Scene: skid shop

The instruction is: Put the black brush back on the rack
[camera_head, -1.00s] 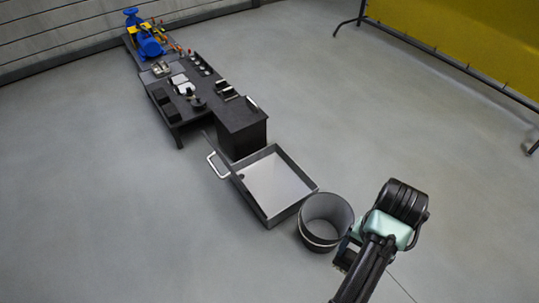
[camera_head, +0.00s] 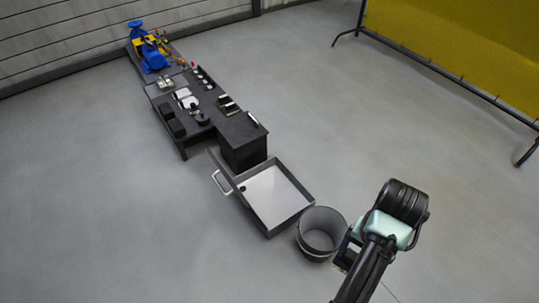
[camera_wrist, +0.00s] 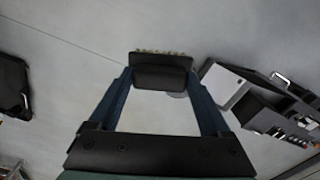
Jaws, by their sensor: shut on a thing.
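My gripper (camera_wrist: 160,85) is shut on the black brush (camera_wrist: 162,76), which sits crosswise between the two blue-grey fingertips in the wrist view. Its pale bristles point away from the gripper, toward the top of that picture. In the head view my gripper (camera_head: 348,250) is at the lower right, held beside the bucket's right side, and the brush is mostly hidden by the arm. I cannot pick out the rack for certain in either view.
A grey bucket (camera_head: 300,243) stands beside a shallow tray with a handle (camera_head: 291,225). Beyond is a dark bench (camera_head: 238,130) with small parts and a blue pump (camera_head: 155,60). A yellow screen (camera_head: 460,40) stands at upper right. Open floor lies left and right.

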